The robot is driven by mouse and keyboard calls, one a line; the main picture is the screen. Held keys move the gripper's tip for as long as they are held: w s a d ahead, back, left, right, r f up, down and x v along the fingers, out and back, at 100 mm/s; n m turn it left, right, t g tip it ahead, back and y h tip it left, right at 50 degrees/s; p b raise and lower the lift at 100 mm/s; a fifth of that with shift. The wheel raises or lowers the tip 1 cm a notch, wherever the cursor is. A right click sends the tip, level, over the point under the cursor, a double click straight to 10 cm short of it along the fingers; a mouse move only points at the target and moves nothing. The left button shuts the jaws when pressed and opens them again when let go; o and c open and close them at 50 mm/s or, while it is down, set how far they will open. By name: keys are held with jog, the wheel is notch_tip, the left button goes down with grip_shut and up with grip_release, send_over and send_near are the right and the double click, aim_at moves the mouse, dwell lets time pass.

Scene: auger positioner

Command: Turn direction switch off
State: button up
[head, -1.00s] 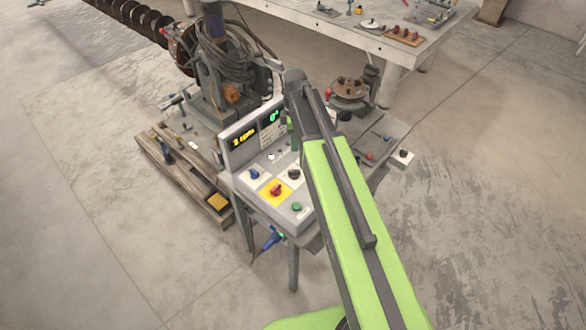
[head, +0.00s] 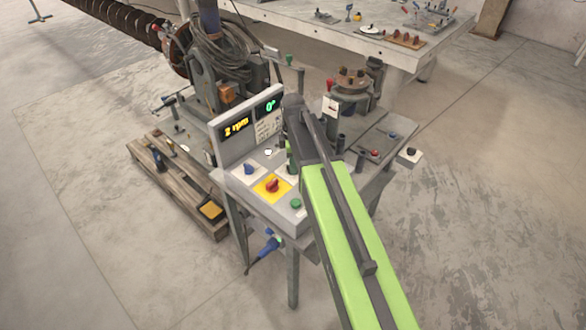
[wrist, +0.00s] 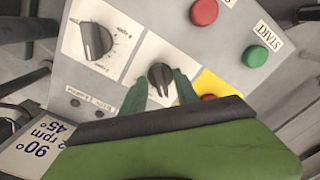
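A small black rotary switch (wrist: 160,74) sits on a white plate in the wrist view, its pointer toward my gripper. It seems to be the direction switch, though I cannot read its label. My gripper (wrist: 160,85) is open, its two green fingers on either side of the switch; I cannot tell whether they touch it. In the head view my gripper (head: 289,152) is over the control panel (head: 247,188), and my arm hides this switch.
A larger black dial (wrist: 97,40) is beside the switch. A tall machine stands behind.

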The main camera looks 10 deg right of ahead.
grip_shut()
jog(key=shift+m, duration=0.3)
jog(key=m, duration=0.4)
jog(key=shift+w+r, duration=0.1)
jog(key=shift+m, duration=2)
grip_release()
